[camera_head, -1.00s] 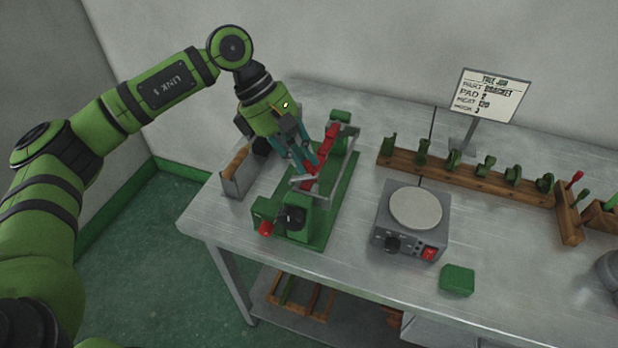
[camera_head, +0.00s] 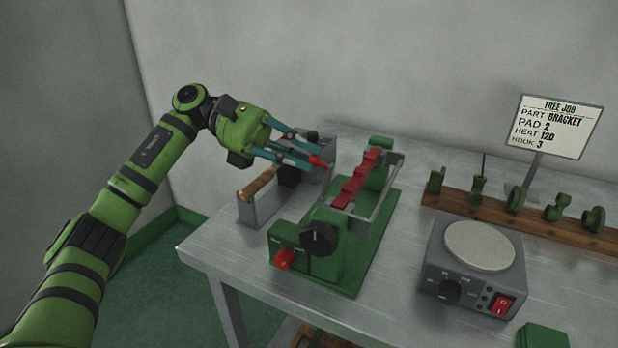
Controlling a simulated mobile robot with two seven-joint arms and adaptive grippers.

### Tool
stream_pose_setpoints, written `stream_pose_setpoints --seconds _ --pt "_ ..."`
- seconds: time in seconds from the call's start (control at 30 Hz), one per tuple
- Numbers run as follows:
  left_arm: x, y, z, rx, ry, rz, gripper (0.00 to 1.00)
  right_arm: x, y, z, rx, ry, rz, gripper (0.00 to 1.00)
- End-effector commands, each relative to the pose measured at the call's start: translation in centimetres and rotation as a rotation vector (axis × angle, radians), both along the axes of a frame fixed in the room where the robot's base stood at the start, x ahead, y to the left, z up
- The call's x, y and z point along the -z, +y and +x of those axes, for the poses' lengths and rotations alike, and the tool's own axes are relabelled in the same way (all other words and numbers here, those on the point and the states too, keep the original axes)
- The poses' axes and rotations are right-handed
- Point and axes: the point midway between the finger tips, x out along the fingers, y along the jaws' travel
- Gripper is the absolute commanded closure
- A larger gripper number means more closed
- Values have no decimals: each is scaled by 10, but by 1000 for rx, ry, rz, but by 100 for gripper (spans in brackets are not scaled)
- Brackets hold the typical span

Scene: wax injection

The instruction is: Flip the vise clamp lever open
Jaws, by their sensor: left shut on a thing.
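The grey vise (camera_head: 262,205) stands at the left end of the bench with a wooden-handled tool (camera_head: 258,185) lying along it. A red-tipped piece, which looks like the clamp lever's knob (camera_head: 319,162), shows at the far end of the vise. My left gripper (camera_head: 309,160) reaches in from the left with its teal fingers closed around this red knob. How the lever joins the vise is hidden behind the fingers. My right gripper is not in view.
Right beside the vise stands a green fixture (camera_head: 370,262) with a red segmented strip (camera_head: 357,182), a black dial (camera_head: 319,238) and a red knob (camera_head: 284,259). A hot plate (camera_head: 480,245), a wooden rack (camera_head: 480,208) and a sign (camera_head: 553,127) are farther right.

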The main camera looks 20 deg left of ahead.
Motion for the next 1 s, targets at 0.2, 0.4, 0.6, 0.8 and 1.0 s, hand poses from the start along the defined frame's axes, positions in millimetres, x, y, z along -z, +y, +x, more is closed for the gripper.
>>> stream_pose_setpoints --seconds 0.2,0.4,0.6,0.8,1.0 --pt "16 7 1 0 10 -126 100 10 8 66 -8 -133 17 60" --pt "20 12 1 0 13 -226 100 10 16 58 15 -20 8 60" --pt "23 16 1 1 17 -308 100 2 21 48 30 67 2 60" --pt "25 19 1 2 19 -367 100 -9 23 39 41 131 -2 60" --pt "26 20 1 3 20 -406 100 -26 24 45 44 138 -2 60"
